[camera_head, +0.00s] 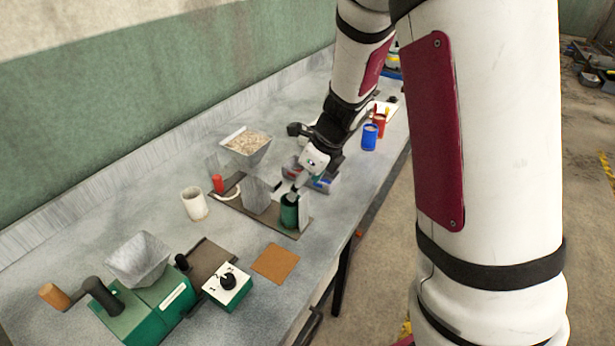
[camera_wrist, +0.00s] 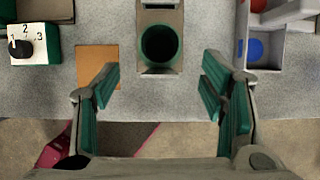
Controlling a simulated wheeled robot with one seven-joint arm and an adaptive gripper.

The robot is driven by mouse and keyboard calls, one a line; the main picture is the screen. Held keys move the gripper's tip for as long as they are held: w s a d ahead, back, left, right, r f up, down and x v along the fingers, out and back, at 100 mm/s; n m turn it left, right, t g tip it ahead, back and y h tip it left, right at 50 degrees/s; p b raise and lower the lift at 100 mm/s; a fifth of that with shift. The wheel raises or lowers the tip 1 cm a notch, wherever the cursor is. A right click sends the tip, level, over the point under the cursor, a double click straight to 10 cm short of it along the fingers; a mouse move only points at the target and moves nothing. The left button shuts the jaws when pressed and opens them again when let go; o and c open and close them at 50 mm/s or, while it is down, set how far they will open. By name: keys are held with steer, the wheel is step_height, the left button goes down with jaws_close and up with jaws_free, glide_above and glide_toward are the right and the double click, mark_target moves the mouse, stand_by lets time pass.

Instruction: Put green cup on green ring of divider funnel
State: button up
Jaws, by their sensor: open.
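The green cup (camera_head: 289,212) stands upright at the front end of a brown board, by a pale upright plate. In the wrist view the green cup (camera_wrist: 160,48) is seen from above, its round mouth open and dark. My gripper (camera_wrist: 162,72) is open and empty, its green-padded fingers on either side of the view, with the cup centred just beyond the fingertips. In the head view my gripper (camera_head: 297,190) is close above the cup, partly hidden. A grey compartment box (camera_wrist: 290,14) with a red and a blue round patch is at the right; no green ring is clearly visible.
A hopper of grain (camera_head: 247,143) stands behind the board, with a white cup (camera_head: 194,203) to the left. A green grinder (camera_head: 150,300) and dial box (camera_head: 228,287) are at front left. A blue cup (camera_head: 370,137) and red cup (camera_head: 379,123) stand farther back.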

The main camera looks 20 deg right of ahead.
steer(key=s+a+r+n, duration=0.2)
steer(key=s+r+n, duration=0.3)
steer(key=r+n, duration=0.2)
steer(key=s+a+r+n, duration=0.3)
steer(key=s+r+n, duration=0.2)
steer(key=r+n, duration=0.25)
steer(key=s+d+r+n+h, duration=0.1)
steer(key=s+r+n, duration=0.2)
steer(key=s+n, duration=0.4)
steer(key=s+d+r+n+t+h, duration=0.1)
steer(key=s+r+n, duration=0.2)
steer(key=s+n, duration=0.4)
steer(key=shift+s+d+r+t+h, duration=0.2)
steer(key=shift+s+d+t+h, duration=0.1)
steer(key=shift+d+h, duration=0.1)
